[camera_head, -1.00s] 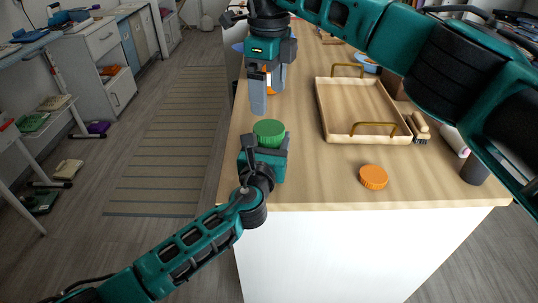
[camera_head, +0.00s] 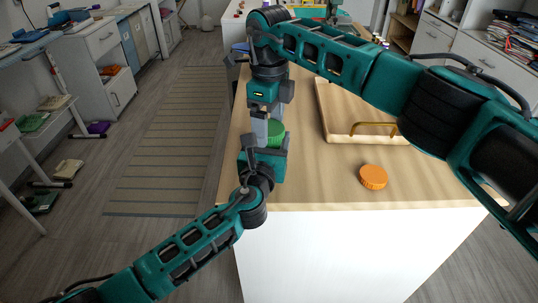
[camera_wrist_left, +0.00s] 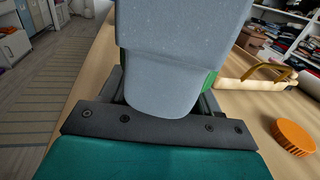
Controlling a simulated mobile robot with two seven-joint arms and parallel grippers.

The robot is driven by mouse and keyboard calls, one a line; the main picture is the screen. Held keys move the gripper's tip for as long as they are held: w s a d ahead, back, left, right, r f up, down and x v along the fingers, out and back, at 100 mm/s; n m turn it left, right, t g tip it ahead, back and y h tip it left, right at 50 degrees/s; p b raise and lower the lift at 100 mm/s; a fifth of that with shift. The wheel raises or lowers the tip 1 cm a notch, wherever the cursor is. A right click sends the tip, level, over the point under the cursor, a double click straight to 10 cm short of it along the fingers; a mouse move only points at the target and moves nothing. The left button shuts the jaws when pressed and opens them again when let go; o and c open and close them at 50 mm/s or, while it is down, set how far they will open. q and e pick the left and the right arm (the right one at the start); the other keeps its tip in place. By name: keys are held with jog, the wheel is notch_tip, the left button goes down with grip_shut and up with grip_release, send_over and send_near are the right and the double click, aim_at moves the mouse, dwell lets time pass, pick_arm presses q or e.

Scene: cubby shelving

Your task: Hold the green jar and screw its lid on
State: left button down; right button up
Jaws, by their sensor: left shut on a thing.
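A round green ribbed lid (camera_head: 277,130) shows above my left gripper (camera_head: 263,158), at the near left of the table; a green edge also shows in the left wrist view (camera_wrist_left: 211,80). My left gripper is shut on the green jar, whose body is mostly hidden by the gripper and fingers. My right gripper (camera_head: 266,130) points down at the lid, one grey finger in front of its left side. That finger fills the middle of the left wrist view (camera_wrist_left: 175,60). Its other finger is largely hidden, so grip on the lid is unclear.
An orange ribbed lid (camera_head: 373,177) lies on the wooden table (camera_head: 320,180) near the front edge. A wooden tray (camera_head: 345,139) with brass handles stands to the right, partly behind my right arm. The table between the lid and tray is clear.

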jog(key=c, duration=0.9)
jog(key=o, duration=1.2)
jog(key=shift+r, duration=0.15)
notch_tip(320, 180, up, 12)
jog(key=shift+f, duration=0.1)
pick_arm(q)
jog(key=shift+c, duration=0.8)
grip_release()
jog(key=shift+s, duration=0.1)
jog(key=p+v, duration=0.1)
jog(key=v, duration=1.1)
jog(key=shift+s, duration=0.4)
pick_arm(e)
jog(key=shift+r, duration=0.5)
